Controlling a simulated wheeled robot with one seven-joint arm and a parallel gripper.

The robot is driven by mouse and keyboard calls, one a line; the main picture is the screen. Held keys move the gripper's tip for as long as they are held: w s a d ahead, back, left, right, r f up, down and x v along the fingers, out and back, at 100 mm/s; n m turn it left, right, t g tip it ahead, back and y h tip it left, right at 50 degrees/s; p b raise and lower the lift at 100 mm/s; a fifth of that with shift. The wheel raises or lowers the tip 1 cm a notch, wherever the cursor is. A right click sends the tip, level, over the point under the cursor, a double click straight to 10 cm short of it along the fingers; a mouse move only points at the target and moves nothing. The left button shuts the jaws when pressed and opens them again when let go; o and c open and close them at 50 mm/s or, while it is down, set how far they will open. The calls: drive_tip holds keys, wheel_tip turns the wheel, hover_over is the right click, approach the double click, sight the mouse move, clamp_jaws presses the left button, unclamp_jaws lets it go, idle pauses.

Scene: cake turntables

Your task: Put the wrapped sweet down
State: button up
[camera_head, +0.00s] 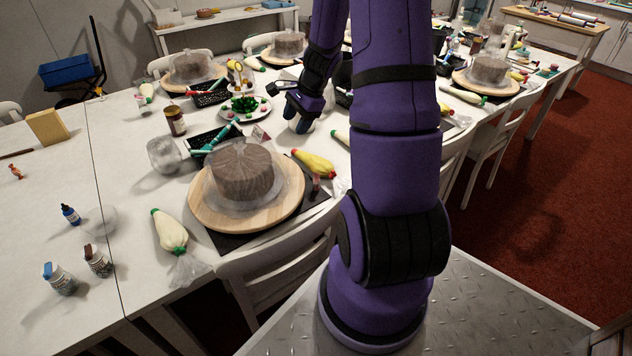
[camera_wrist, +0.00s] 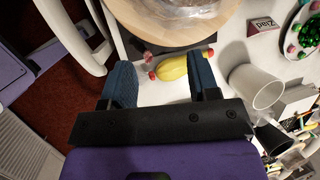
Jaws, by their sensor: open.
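My gripper (camera_wrist: 160,66) is open, its two blue fingers apart above the white table. In the head view my gripper (camera_head: 287,96) is beyond the nearest cake, beside the sweets plate. Nothing is clearly held between the fingers. A yellow piping bag with a red tip (camera_wrist: 176,69) lies on the table below and shows between the fingers; it also shows in the head view (camera_head: 316,165). A white plate (camera_head: 263,118) holds several small red, pink and green pieces; the plate is at the wrist view's upper right (camera_wrist: 289,49).
A cake (camera_head: 243,172) stands on a wooden turntable (camera_head: 213,220) near the table edge. A white cup (camera_wrist: 252,85), a dark cup (camera_wrist: 272,138) and a name card (camera_wrist: 263,25) are right of the fingers. Chairs line the edge. The left table part is fairly clear.

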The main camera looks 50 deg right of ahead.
sight(317, 178)
drive_tip(key=s+d+f+m, duration=0.1)
drive_tip(key=d+f+m, duration=0.1)
drive_tip(key=f, duration=0.5)
drive_tip(key=s+d+f+m, duration=0.1)
drive_tip(key=d+f+m, duration=0.2)
drive_tip(key=f, duration=0.4)
drive_tip(key=s+d+f+m, duration=0.1)
drive_tip(key=d+f+m, duration=0.1)
drive_tip(key=f, duration=0.4)
drive_tip(key=shift+s+d+f+m, duration=0.4)
drive_tip(key=shift+d, duration=0.25)
drive_tip(key=shift+w+x, duration=0.15)
drive_tip(key=shift+x, duration=1.3)
drive_tip(key=shift+w+x, duration=0.15)
drive_tip(key=shift+x, duration=1.35)
drive_tip(key=shift+r, duration=0.1)
clamp_jaws()
drive_tip(key=shift+r, duration=0.1)
